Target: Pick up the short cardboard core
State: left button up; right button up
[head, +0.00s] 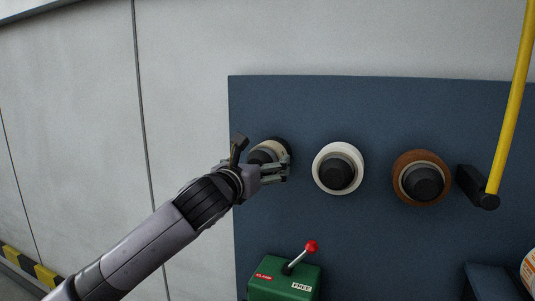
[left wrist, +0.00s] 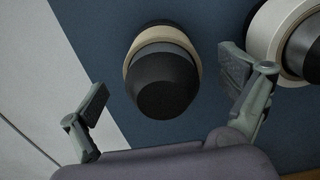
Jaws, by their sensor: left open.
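The short cardboard core is a tan ring (head: 268,152) around a dark spindle at the left of the blue panel in the head view. In the left wrist view the tan core (left wrist: 161,38) sits around the dark, blunt spindle (left wrist: 162,85). My left gripper (head: 262,160) is in front of it in the head view and hides part of it. In the left wrist view the left gripper (left wrist: 168,84) is open, with one finger at each side of the spindle and nothing held. I cannot tell how far the fingertips are from the core. My right gripper is not in view.
A white roll (head: 319,178) and a brown roll (head: 409,194) sit on spindles to the right on the blue panel (head: 330,100). A yellow bar (head: 512,100) stands further right. Below is a green box (head: 270,289) with a red-knobbed lever (head: 311,246).

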aim_at(280, 150)
pick_arm(q)
jog(key=x, duration=0.3)
jog(key=shift+d+p, duration=0.15)
jog(key=shift+p, duration=0.25)
jog(key=shift+c, duration=0.7)
jog(key=shift+r, duration=0.1)
jog(key=c, duration=1.1)
